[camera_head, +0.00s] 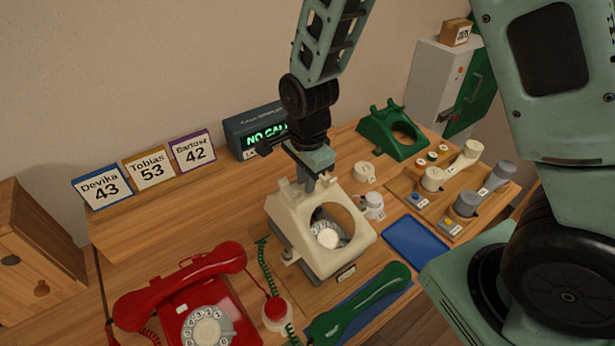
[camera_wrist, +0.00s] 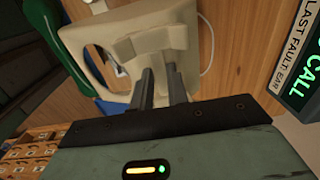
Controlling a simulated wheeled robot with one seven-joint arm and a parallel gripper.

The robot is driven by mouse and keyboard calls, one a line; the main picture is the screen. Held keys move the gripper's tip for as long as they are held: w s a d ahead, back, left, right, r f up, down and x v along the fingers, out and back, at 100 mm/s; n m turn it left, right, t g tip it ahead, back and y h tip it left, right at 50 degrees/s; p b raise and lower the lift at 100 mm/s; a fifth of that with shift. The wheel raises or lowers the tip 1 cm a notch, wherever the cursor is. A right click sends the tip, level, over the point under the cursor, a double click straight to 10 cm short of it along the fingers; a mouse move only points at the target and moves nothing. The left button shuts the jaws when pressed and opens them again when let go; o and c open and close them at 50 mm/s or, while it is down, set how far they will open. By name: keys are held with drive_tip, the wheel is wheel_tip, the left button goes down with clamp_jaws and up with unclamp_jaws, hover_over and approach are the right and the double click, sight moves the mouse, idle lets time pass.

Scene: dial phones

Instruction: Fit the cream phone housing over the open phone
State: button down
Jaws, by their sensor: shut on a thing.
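The cream phone housing (camera_head: 292,212) is at the middle of the table in the head view, with a large round opening in its front. My gripper (camera_head: 310,180) is above its top and shut on its raised cradle part. In the wrist view my gripper (camera_wrist: 166,88) has both fingers against the cream housing (camera_wrist: 180,40). The open phone's dial (camera_head: 326,234) shows through the round opening. The rest of the open phone is mostly hidden under the housing. I cannot tell whether the housing is fully seated or slightly above the base.
A red phone (camera_head: 190,310) stands front left. A green handset (camera_head: 360,305) lies in front on a blue mat. A green housing (camera_head: 393,132), a parts tray (camera_head: 440,195) and an empty blue mat (camera_head: 415,243) are at right. A call display (camera_head: 262,130) stands behind.

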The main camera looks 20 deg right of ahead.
wheel_tip(320, 180, down, 6)
drive_tip(key=w+b, duration=0.1)
drive_tip(key=b, duration=0.1)
drive_tip(key=shift+w, duration=0.4)
drive_tip(key=shift+a, duration=0.1)
drive_tip(key=shift+p, duration=0.3)
idle(1.7)
drive_tip(key=shift+f+b, duration=0.65)
drive_tip(key=shift+f, duration=0.3)
idle(0.4)
drive_tip(key=c, duration=1.3)
unclamp_jaws()
wheel_tip(320, 180, up, 17)
drive_tip(key=shift+r+b, duration=0.2)
drive_tip(key=shift+b, duration=0.15)
drive_tip(key=shift+s, duration=0.1)
